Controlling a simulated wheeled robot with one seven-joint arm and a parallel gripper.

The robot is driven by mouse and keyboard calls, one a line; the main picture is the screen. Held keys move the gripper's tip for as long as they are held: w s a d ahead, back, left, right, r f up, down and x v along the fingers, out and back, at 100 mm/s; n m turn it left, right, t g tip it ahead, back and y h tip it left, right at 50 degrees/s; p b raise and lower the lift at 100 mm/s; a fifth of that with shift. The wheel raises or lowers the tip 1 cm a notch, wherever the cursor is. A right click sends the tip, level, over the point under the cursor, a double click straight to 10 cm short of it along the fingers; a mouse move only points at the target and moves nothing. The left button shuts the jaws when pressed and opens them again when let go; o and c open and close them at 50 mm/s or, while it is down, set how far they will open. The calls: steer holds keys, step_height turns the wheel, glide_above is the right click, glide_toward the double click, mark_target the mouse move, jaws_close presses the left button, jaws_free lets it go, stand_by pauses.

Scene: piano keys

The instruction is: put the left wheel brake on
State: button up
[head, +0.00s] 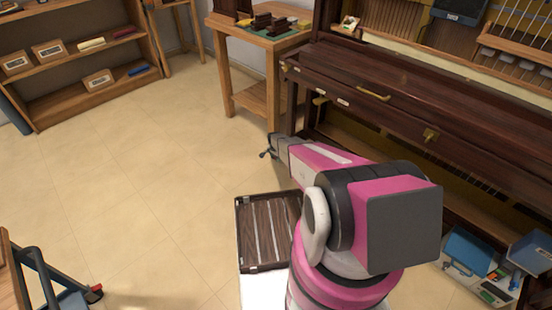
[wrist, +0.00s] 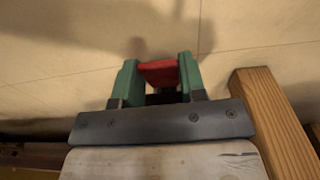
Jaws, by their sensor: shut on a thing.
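My gripper (head: 266,153) is at the lower left end of the dark wooden piano (head: 400,95) in the head view, low and close to the piano's left side. The wrist view shows its two green fingers on either side of a red piece (wrist: 160,72), and they are shut on it. The red piece looks like the brake lever. Its wheel and the rest of the brake are hidden or too dark to tell. Whether the lever is up or down cannot be told.
A wooden table (head: 262,64) stands just beyond my gripper; a wooden post (wrist: 270,120) is close at right in the wrist view. A trolley (head: 50,280) with a red tab is at bottom left. Shelves (head: 90,60) stand at the back left. The floor at left is clear.

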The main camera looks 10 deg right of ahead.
steer(key=shift+s+a+f+t+h, duration=0.2)
steer(key=shift+f+t+h, duration=0.2)
steer(key=shift+t+h, duration=0.3)
steer(key=shift+a+f+t+h, duration=0.1)
steer(key=shift+f+t+h, duration=0.4)
steer(key=shift+h, duration=0.4)
steer(key=shift+f+t+h, duration=0.3)
steer(key=shift+t+h, duration=0.3)
steer(key=shift+h, duration=0.3)
steer(key=o, duration=0.9)
steer(key=v, duration=1)
steer(key=shift+s+a+r, duration=0.2)
